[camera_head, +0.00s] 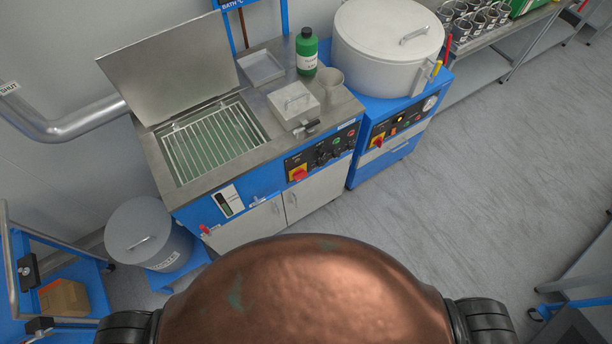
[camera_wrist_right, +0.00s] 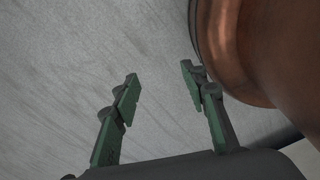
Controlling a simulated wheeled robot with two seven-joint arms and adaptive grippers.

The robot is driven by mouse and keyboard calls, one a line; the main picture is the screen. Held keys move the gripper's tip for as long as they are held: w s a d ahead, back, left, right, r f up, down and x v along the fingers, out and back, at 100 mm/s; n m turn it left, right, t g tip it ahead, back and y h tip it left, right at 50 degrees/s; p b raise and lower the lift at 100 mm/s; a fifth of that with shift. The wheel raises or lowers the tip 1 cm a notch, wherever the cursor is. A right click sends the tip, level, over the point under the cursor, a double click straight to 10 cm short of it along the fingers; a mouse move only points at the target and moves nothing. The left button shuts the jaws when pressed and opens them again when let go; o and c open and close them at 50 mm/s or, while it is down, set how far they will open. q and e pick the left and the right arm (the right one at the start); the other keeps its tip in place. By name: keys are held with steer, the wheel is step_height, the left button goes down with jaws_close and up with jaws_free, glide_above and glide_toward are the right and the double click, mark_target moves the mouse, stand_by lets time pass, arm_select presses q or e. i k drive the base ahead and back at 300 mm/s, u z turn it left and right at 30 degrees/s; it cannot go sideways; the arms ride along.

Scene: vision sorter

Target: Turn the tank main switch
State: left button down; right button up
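The tank (camera_head: 162,166) is a blue and steel bench with its lid raised and a grid over greenish liquid. A red switch on a yellow plate (camera_head: 298,174), likely the main switch, sits at the left end of its black front panel. My right gripper (camera_wrist_right: 160,82) shows in the right wrist view, its two green-padded fingers apart with nothing between them. Grey floor lies beyond it. My left gripper is not in view. Neither gripper shows in the head view, so neither is seen at the switch.
A blue unit with a round white lidded vessel (camera_head: 372,56) stands right of the tank, with a similar red-yellow switch (camera_head: 377,142). A grey lidded bin (camera_head: 150,235) stands at the tank's left. A green bottle (camera_head: 307,52) is on top. The floor (camera_head: 475,190) at right is open.

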mark_target(297, 175)
steer(key=u, duration=0.05)
steer(key=k, duration=0.5)
steer(key=u, duration=1.7)
steer(key=i, duration=1)
steer(key=z, duration=2)
